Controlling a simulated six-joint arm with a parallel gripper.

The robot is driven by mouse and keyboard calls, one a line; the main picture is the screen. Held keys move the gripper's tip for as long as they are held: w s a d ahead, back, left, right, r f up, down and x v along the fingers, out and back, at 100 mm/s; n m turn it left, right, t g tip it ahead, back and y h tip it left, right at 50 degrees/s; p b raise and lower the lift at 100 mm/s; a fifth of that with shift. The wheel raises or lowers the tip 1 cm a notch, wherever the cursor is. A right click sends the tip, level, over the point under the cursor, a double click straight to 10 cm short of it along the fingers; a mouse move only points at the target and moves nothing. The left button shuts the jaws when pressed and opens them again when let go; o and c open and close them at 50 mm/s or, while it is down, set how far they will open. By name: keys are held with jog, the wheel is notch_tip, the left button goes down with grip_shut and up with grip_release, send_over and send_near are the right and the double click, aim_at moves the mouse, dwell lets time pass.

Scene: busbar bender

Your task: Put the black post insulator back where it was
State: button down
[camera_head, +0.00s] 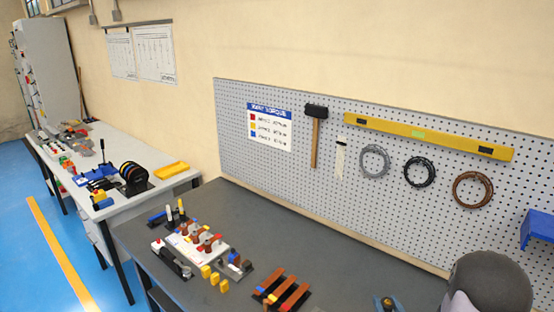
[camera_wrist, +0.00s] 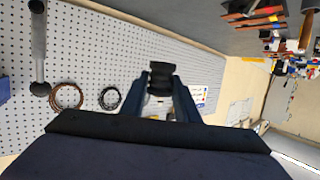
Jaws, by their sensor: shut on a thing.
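In the wrist view, my gripper (camera_wrist: 163,92) is shut on the black post insulator (camera_wrist: 161,77), a short dark spool-like piece. Its upper part shows between the two dark blue fingers, and its lower part is hidden. Behind it is the pegboard wall, and no surface shows touching it. In the head view my gripper and the held insulator cannot be made out. A white board (camera_head: 187,255) on the near bench carries brown upright posts (camera_head: 197,236) with red and blue parts. I cannot tell which spot the black insulator came from.
The dark bench (camera_head: 270,225) is clear along its back and middle. Yellow blocks (camera_head: 212,275) and copper-coloured bars (camera_head: 283,292) lie near its front. The pegboard (camera_head: 330,120) rises behind, with a hammer (camera_head: 315,132), a yellow level (camera_head: 430,138) and coils. Another bench (camera_head: 150,150) stands left.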

jog(key=a+f+n+g+y+b, duration=0.1)
jog(key=a+f+n+g+y, duration=0.1)
jog(key=a+n+y, duration=1.05)
jog(key=s+a+f+g+y+b, duration=0.2)
jog(key=s+a+f+b, duration=0.3)
jog(key=f, duration=0.5)
jog(key=shift+s+a+f+g+b, duration=0.3)
jog(key=shift+s+a+g, duration=0.4)
jog(key=shift+a+g, duration=0.25)
